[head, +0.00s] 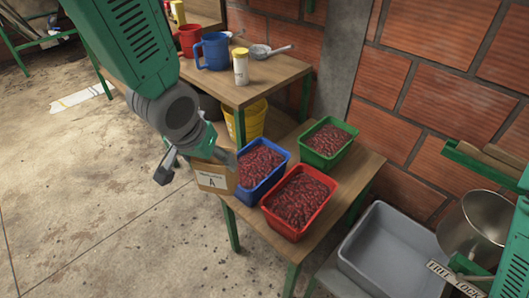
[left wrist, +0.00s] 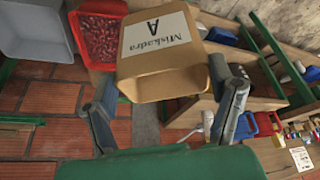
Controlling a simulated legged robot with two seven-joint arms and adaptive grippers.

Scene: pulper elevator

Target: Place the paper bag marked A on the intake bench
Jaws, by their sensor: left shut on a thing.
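The paper bag marked A (head: 216,183) is brown with a white label. My left gripper (head: 198,166) comes down from above and is shut on it. In the left wrist view the bag (left wrist: 157,82) sits between the two fingers (left wrist: 165,98), its label upside down. In the head view the bag is at the left edge of the low wooden bench (head: 250,213), beside the blue tray. Whether its bottom touches the bench I cannot tell. No sign in view names the intake bench. My right gripper is not in view.
The blue tray (head: 261,196), red tray (head: 318,176) and green tray (head: 335,170) of dark red fruit crowd the low bench. A higher table (head: 262,92) behind holds jugs. A grey basin (head: 378,209) stands right. Open floor (head: 110,215) lies left.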

